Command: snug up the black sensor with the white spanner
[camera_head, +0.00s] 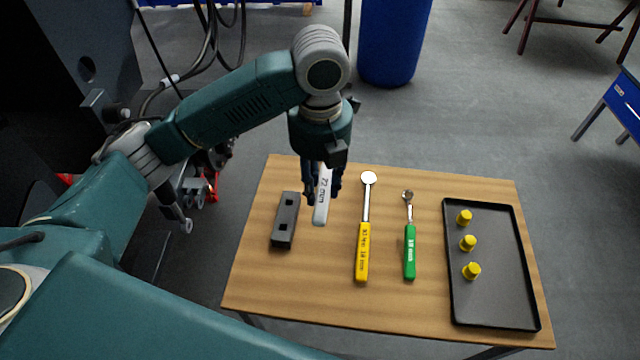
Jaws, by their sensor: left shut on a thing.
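My left gripper (322,188) is shut on the white spanner (322,200), which is marked "22 mm". The spanner hangs steeply tilted over the back left of the wooden table, just right of a dark block. The gripper hides its upper part, and I cannot tell whether its lower end touches the table. I cannot make out the black sensor for sure; my arm covers part of the dark machine on the left. My right gripper is not in view.
On the table (315,292) lie the dark block (286,212) with two square holes, a yellow-handled tool (363,250) and a green-handled tool (409,250). A black tray (500,300) holds three yellow pieces (468,242). A blue barrel (394,40) stands behind.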

